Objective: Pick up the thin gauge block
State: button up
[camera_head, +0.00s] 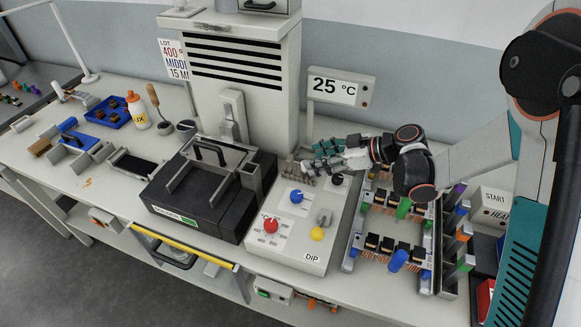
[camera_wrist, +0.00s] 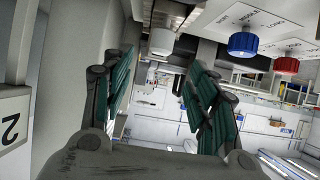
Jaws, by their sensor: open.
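I cannot make out the thin gauge block with certainty in either view. My gripper (camera_head: 313,160) is low behind the control box with the blue, red and yellow knobs, in front of the grey machine column. In the wrist view my gripper (camera_wrist: 158,75) is open, its two teal-padded fingers spread apart with a clear gap between them. Nothing is held between the pads. Small pale and grey items show beyond the gap, too small to name.
The control box (camera_head: 282,252) stands just in front of my gripper. The black-based fixture (camera_head: 192,215) is to its left and the 25 °C display (camera_head: 334,88) behind it. A connector rack (camera_head: 391,225) stands to the right. A blue tray (camera_head: 106,118) lies far left.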

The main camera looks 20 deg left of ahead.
aim_at(292, 159)
jog(key=x, duration=0.2)
jog(key=b+x, duration=0.1)
jog(key=x, duration=0.2)
jog(key=b+x, duration=0.1)
jog(key=x, duration=0.2)
jog(key=shift+w+a+r, duration=0.15)
jog(key=shift+a+r, duration=0.05)
jog(key=shift+r, duration=0.1)
jog(key=shift+r, duration=0.1)
jog(key=shift+c, duration=0.5)
grip_shut()
